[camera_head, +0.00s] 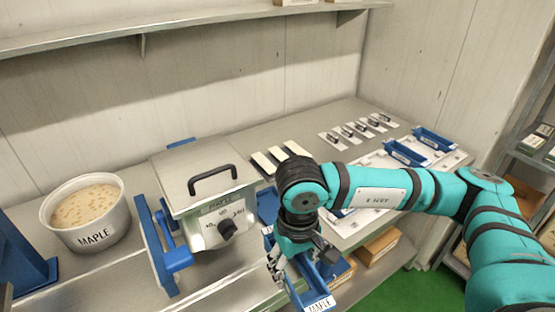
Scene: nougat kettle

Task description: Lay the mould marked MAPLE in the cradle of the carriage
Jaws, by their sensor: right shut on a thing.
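The mould marked MAPLE (318,303) is blue with a white label, at the bottom edge of the head view. My right gripper (284,268) is shut on it, and the mould hangs slightly tilted at the front of the bench. The fingers and wrist hide part of the mould. A blue part (268,204) shows beside the kettle, mostly behind my right wrist; I cannot tell whether it is the carriage or its cradle. The kettle (222,205) is a pale box with a black handle, a dial and a blue side frame. My left gripper is not in view.
A white tub marked MAPLE (84,238) holds a nut-flecked mass at the left. Blue moulds (404,154) lie on a white board at the right. Several small plates with dark handles (332,141) lie behind them. Cardboard boxes (378,246) sit below the bench; a shelf (180,22) runs above.

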